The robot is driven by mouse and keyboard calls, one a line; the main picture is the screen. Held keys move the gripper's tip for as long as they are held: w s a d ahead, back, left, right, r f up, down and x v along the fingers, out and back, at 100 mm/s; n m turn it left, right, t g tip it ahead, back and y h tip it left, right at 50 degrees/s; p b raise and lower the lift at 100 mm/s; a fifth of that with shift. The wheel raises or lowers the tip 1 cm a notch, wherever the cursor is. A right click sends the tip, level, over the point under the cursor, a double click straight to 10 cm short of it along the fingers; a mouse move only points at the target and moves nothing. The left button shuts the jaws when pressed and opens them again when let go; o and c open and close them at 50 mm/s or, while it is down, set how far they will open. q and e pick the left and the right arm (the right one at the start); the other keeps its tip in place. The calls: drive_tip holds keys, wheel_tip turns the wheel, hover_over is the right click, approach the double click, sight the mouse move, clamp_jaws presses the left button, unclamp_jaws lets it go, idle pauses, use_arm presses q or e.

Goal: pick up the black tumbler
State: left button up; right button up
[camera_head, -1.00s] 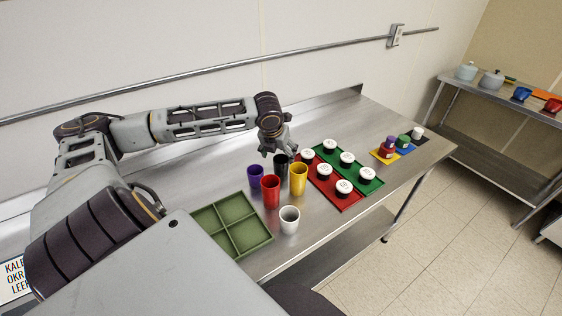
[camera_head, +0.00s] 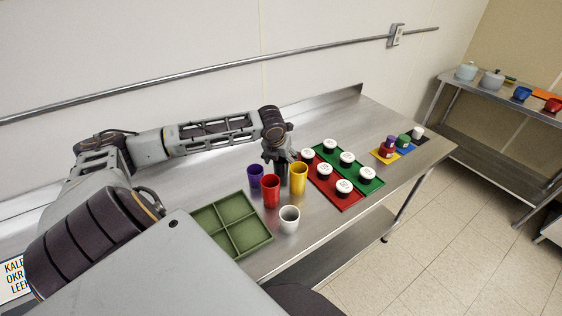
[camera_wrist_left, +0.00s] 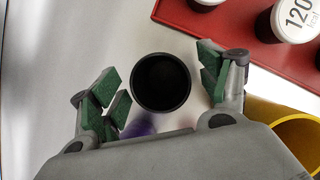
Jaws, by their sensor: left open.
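The black tumbler (camera_wrist_left: 161,83) stands upright in the left wrist view, its round mouth between the two green-padded fingers of my left gripper (camera_wrist_left: 160,92). A gap shows on both sides of it. In the head view my left gripper (camera_head: 280,158) is over the black tumbler (camera_head: 282,172), which it partly hides. The gripper is open and holds nothing. My right gripper is not in view.
Close around stand a purple tumbler (camera_head: 255,176), a red one (camera_head: 270,192), a yellow one (camera_head: 298,178) and a white one (camera_head: 289,219). A green divided tray (camera_head: 262,238) lies left; a red tray (camera_head: 350,205) with white-lidded jars lies right.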

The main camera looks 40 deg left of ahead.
use_arm(q)
drive_tip(key=shift+c, duration=0.8)
drive_tip(key=c, duration=0.9)
drive_tip(key=shift+r, duration=0.1)
drive_tip(key=shift+c, duration=0.3)
wheel_tip(320, 180, up, 10)
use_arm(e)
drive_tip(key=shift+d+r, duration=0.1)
